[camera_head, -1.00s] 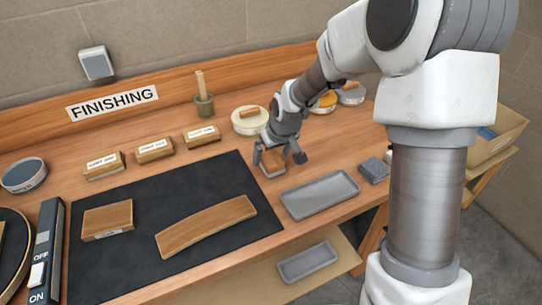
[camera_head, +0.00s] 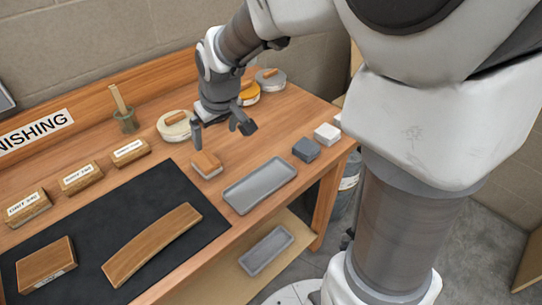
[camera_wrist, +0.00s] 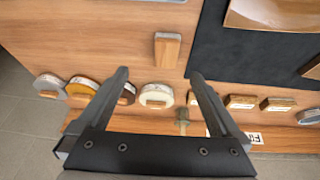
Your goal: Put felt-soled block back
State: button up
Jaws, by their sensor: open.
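A small wooden block (camera_head: 207,165) with a pale grey layer along its base sits on the bare tabletop, between the dark mat and the grey tray. It also shows in the wrist view (camera_wrist: 168,50), ahead of the fingertips, with its grey layer along one edge. I take it to be the felt-soled block. My gripper (camera_head: 222,131) is open and empty, above the block and apart from it. Its two spread fingers also show in the wrist view (camera_wrist: 159,75), with nothing between them.
The grey tray (camera_head: 260,186) lies right of the block, and the dark mat (camera_head: 85,246) with a curved wooden piece (camera_head: 152,244) lies left. Labelled blocks (camera_head: 80,178), a brush pot (camera_head: 126,121) and round tins (camera_head: 176,126) stand behind. Grey (camera_head: 306,149) and white (camera_head: 327,134) blocks sit right.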

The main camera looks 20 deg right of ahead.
jog(key=s+d+r+m, duration=0.2)
jog(key=s+d+r, duration=0.1)
jog(key=s, duration=0.7)
jog(key=s+d+r+m+t+h, duration=0.1)
jog(key=s+d+r, duration=0.3)
jog(key=s, duration=0.7)
jog(key=shift+r+m, duration=0.5)
jog(key=shift+r, duration=0.15)
